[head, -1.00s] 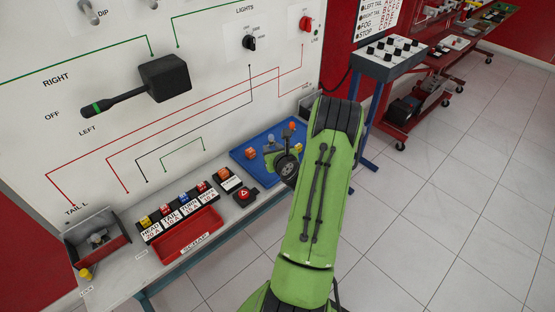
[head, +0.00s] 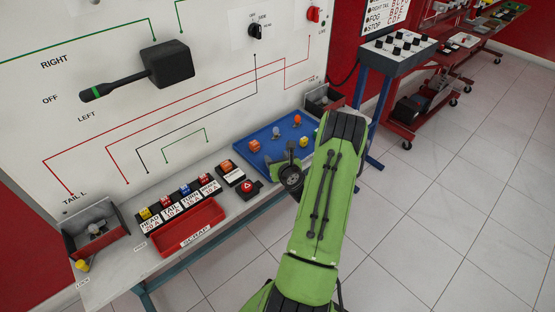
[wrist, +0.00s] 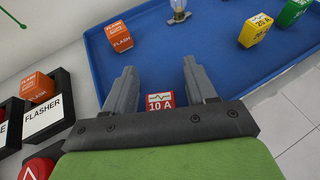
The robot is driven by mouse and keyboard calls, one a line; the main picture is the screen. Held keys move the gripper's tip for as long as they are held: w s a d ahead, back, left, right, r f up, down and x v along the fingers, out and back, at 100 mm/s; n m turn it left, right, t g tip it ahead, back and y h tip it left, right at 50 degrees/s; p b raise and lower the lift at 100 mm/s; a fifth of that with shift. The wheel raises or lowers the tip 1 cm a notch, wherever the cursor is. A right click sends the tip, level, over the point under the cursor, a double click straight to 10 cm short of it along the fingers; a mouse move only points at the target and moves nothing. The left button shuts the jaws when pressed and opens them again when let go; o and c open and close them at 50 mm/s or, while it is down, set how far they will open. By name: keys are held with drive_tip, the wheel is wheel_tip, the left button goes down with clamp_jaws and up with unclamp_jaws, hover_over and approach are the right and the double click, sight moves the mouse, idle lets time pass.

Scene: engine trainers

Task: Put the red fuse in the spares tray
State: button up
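In the wrist view, a red fuse (wrist: 160,101) marked 10 A shows between the two fingers of my gripper (wrist: 161,85). Gaps show on both sides of it, so the fingers are apart and do not touch it. Blue tray floor lies around it; I cannot tell its exact height above that floor. In the head view my gripper (head: 288,168) is over the front edge of the blue tray (head: 272,132), and the fuse is hidden there. The blue tray shows no readable name; it also fills much of the wrist view (wrist: 185,55).
The tray also holds an orange flasher (wrist: 118,37), a bulb (wrist: 179,12), a yellow fuse (wrist: 256,30) and a green fuse (wrist: 293,11). Left of it stand the labelled fuse holders (head: 180,204), the red scrap tray (head: 188,238) and a hazard button (head: 248,187). The upright panel rises behind.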

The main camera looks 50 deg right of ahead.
drive_tip(key=shift+r, duration=0.1)
drive_tip(key=p+v, duration=0.2)
drive_tip(key=v, duration=1)
drive_tip(key=w+a+r+n+t+y, duration=0.2)
drive_tip(key=w+a+r+n+y, duration=0.35)
drive_tip(key=w+a+n, duration=0.55)
drive_tip(key=s+a+r+n+g+y, duration=0.1)
drive_tip(key=a+r+n+g+y, duration=0.15)
drive_tip(key=a+n, duration=0.55)
drive_tip(key=a+r+n+g+y, duration=0.1)
drive_tip(key=a+n+g+y, duration=0.15)
drive_tip(key=a+n, duration=0.55)
drive_tip(key=s+a+r+n+g+h, duration=0.1)
drive_tip(key=s+a+r+n, duration=0.2)
drive_tip(key=s+r+n, duration=0.3)
drive_tip(key=s+a+r+n+g+h, duration=0.1)
drive_tip(key=s+a+r+n, duration=0.2)
drive_tip(key=s+r+n, duration=0.4)
drive_tip(key=s+n, duration=0.3)
drive_tip(key=s, duration=0.1)
drive_tip(key=shift+s+a+g+h, duration=0.2)
drive_tip(key=shift+a+g+h, duration=0.1)
drive_tip(key=shift+a+h, duration=0.05)
